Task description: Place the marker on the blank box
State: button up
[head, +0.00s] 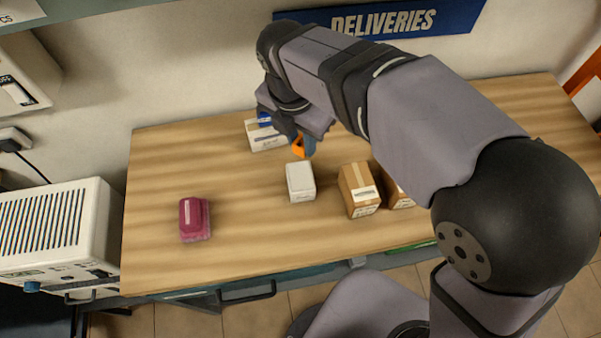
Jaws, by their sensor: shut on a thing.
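My gripper (304,147) is at the middle of the table and points down. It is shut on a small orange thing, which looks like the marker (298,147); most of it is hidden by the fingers. The blank box (300,184) is white, with no print that I can make out. It stands just below the gripper in the picture, nearer the front edge. The marker appears above and behind the box's far edge; the exact gap between them cannot be told from this view.
A white box with print (265,138) and a blue patch on top stands behind, left of the gripper. A labelled brown box (357,192) stands right of the blank box, with another (398,197) partly behind my arm. A magenta block (195,219) sits left. The table's (255,250) front is clear.

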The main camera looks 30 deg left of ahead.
aim_at(301, 174)
jog(key=shift+s, duration=0.25)
jog(key=shift+f+p, duration=1.05)
jog(key=shift+f, duration=3.9)
jog(key=shift+f, duration=0.2)
jog(key=o, duration=1)
jog(key=r, duration=0.4)
jog(key=s+r+b, duration=0.1)
jog(key=r, duration=0.7)
jog(key=shift+s+r+b, duration=0.15)
jog(key=shift+s+b, duration=0.25)
